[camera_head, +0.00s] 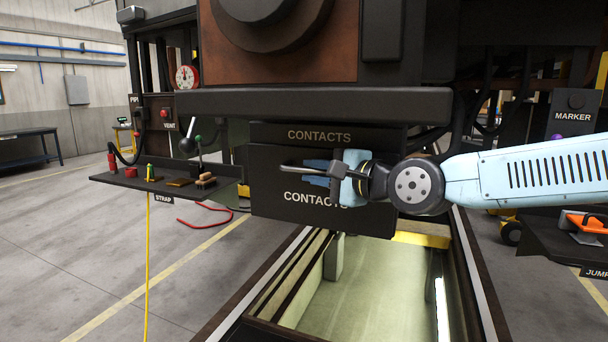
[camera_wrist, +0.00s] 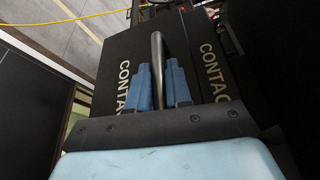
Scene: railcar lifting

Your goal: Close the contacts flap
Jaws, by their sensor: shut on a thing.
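The contacts flap (camera_head: 278,213) is a dark panel lettered CONTACTS, in the middle of the head view. It sits just below a second dark panel (camera_head: 375,135) with the same lettering and looks slightly askew to it. How far the flap stands out is hard to tell. My gripper (camera_head: 318,172) reaches in from the right, in front of the flap. Its blue fingers, also in the wrist view (camera_wrist: 159,85), are closed around the flap's metal bar handle (camera_wrist: 157,48). My gripper covers part of the lower lettering.
A dark beam (camera_head: 310,105) runs just above the panels. A shelf (camera_head: 130,180) with small tools and a STRAP label is at left. At right is another shelf (camera_head: 555,233) with an orange tool (camera_head: 588,222). A lit pit (camera_head: 350,285) lies below.

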